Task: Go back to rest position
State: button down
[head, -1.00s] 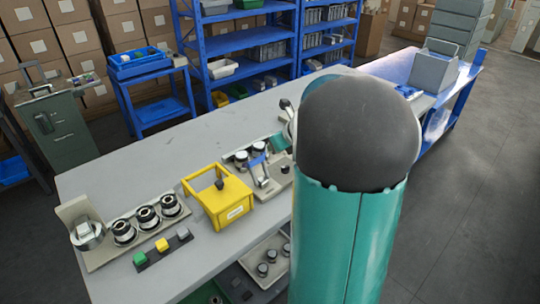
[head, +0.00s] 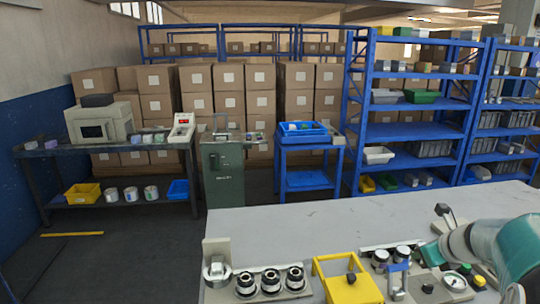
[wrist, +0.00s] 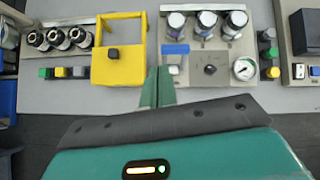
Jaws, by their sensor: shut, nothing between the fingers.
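My gripper (wrist: 158,88) shows in the wrist view with its two green fingers together and nothing between them. The fingertips overlap the gap between the yellow guard (wrist: 135,72) and the blue-handled lever (wrist: 174,50). I cannot tell how high above the bench they are.
The grey bench (head: 300,225) is bare toward its far side. Several black-topped rollers (head: 270,280) stand left of the guard. A pressure gauge (wrist: 244,68) is right of the lever. Beyond stand a green cabinet (head: 222,170), a blue cart (head: 310,180) and blue shelves (head: 415,130).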

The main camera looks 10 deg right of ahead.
jog(key=s+a+r+n+g, duration=0.1)
jog(key=s+a+r+n, duration=0.15)
jog(key=a+n, duration=0.4)
jog(key=s+a+r+n+y, duration=0.1)
jog(key=s+a+n, duration=0.2)
jog(key=a+n, duration=0.4)
jog(key=s+a+r+n+g, duration=0.1)
jog(key=s+a+n, duration=0.1)
jog(key=a+n, duration=0.45)
jog(key=s+a+n+h, duration=0.1)
jog(key=s+a+n, duration=0.7)
jog(key=s+n, duration=0.3)
jog(key=shift+s+a+f+n+g+h, duration=0.25)
jog(key=shift+n+g+h, duration=0.15)
jog(key=shift+n, duration=0.8)
